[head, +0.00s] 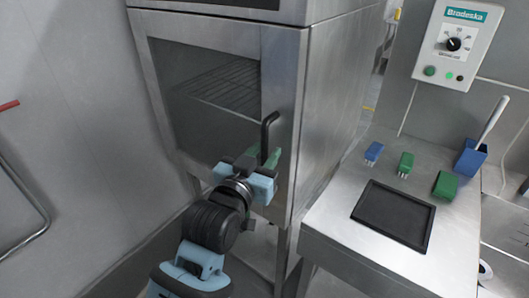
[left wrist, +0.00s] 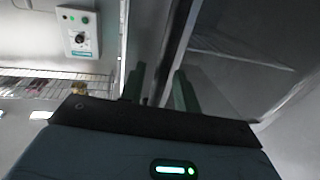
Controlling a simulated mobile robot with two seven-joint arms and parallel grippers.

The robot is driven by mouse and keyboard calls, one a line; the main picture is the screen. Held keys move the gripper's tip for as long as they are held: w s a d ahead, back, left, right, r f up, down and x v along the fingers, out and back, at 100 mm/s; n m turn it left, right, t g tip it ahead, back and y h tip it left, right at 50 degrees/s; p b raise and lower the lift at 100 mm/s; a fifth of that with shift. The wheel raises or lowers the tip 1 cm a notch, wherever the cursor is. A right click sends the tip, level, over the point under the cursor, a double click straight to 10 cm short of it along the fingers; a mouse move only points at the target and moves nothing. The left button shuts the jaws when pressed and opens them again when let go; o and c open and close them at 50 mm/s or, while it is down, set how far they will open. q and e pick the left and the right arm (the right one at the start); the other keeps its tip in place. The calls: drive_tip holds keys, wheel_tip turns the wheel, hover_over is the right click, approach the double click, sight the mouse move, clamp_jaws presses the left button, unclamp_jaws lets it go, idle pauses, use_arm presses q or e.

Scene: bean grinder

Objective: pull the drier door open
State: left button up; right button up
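The drier is a tall steel cabinet with a windowed front door (head: 285,75). The door looks shut, flush with the cabinet front. Its black handle (head: 266,130) is an upright bar on the right side of the door. My left gripper (head: 263,158) is at the lower part of the handle, with its green fingers on either side of it. In the left wrist view the two fingers (left wrist: 159,90) stand apart with a gap between them. Contact with the handle cannot be made out. My right gripper is not in view.
A steel table (head: 330,215) right of the drier holds a black tray (head: 395,214), blue and green blocks, and a blue holder (head: 470,158). A control box (head: 457,45) hangs above. A wall (head: 70,120) stands left, with a red-ended pipe.

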use_arm(q)
drive_tip(key=shift+w+d, duration=0.1)
drive_tip(key=shift+w, duration=0.2)
drive_tip(key=shift+c, duration=0.4)
clamp_jaws()
